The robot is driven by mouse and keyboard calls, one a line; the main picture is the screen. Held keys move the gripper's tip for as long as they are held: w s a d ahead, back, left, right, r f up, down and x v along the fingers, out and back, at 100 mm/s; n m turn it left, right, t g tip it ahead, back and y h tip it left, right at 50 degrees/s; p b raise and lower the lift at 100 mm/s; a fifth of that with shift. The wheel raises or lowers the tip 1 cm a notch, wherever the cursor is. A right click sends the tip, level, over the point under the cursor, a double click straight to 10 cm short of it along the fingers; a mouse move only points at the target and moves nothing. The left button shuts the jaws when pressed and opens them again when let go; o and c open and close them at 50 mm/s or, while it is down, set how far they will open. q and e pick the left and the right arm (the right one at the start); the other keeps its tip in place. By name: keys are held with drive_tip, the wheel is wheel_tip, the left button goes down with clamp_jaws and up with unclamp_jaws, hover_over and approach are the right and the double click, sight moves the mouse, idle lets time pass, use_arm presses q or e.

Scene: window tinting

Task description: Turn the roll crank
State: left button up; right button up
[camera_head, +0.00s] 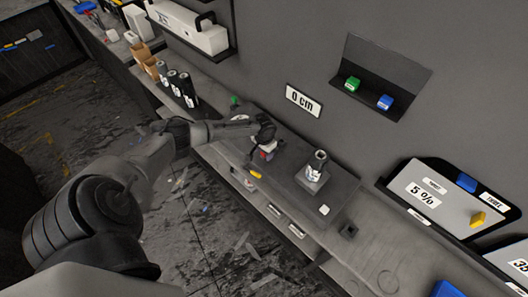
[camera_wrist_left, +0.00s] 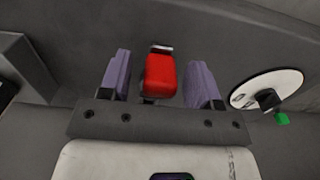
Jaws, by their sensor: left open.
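My left gripper (camera_head: 265,135) is over the workbench, beside a device at the back of the bench. It is open in the left wrist view (camera_wrist_left: 160,78), with its two purple-grey pads apart. A red handle-like block (camera_wrist_left: 161,76) lies between the pads, with gaps on both sides, so it is not gripped. A white disc (camera_wrist_left: 251,94) with a black hub and a green knob (camera_wrist_left: 281,118) is at the right of that view. I cannot tell for sure which of these is the roll crank. My right gripper is not in view.
A dark block with an upright cylinder (camera_head: 318,158) stands on the bench to the right. A "0 cm" sign (camera_head: 303,100) is on the wall. Black bottles (camera_head: 187,88) stand at the left.

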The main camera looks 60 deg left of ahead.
use_arm(q)
drive_tip(key=shift+f, duration=0.2)
drive_tip(key=shift+c, duration=0.2)
clamp_jaws()
idle(0.4)
